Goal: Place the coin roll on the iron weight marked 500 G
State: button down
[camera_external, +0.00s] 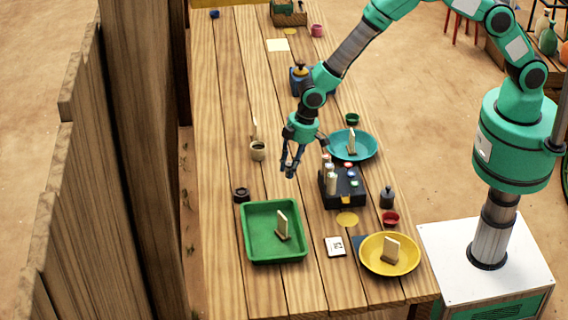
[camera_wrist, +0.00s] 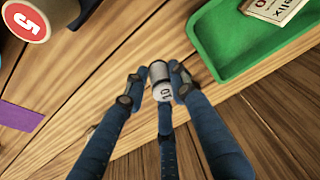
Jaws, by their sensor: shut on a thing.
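My gripper (camera_external: 291,168) hangs above the wooden table, left of the dark rack of rolls and beyond the green tray. In the wrist view its blue fingers (camera_wrist: 162,92) are closed around a small grey-white cylinder (camera_wrist: 161,74) with "10" on its end, seemingly the coin roll. In the external view the held roll is too small to make out. A dark knobbed weight (camera_external: 387,197) stands right of the rack. A low dark round piece (camera_external: 242,195) sits by the tray's far left corner. I cannot read a 500 G mark on either.
The green tray (camera_external: 246,234) and the yellow plate (camera_external: 410,262) hold upright cards, as does the teal plate (camera_external: 372,152). The dark rack (camera_external: 345,198) carries several rolls. A roll marked 5 (camera_wrist: 28,18) shows close in the wrist view. A beige cup (camera_external: 258,151) stands left of my gripper.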

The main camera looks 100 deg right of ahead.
jog(key=shift+d, duration=0.4)
jog(key=shift+w, duration=0.1)
send_over(239, 191)
jog(key=s, duration=0.1)
jog(key=shift+f, duration=0.7)
dwell(0.3)
jog(key=shift+s+x, duration=0.2)
jog(key=shift+x, duration=0.65)
jog(key=shift+s+x, duration=0.2)
jog(key=shift+x, duration=0.65)
jog(key=shift+f, duration=0.2)
jog(key=c, duration=1.4)
grip_release()
jog(key=shift+c, duration=0.2)
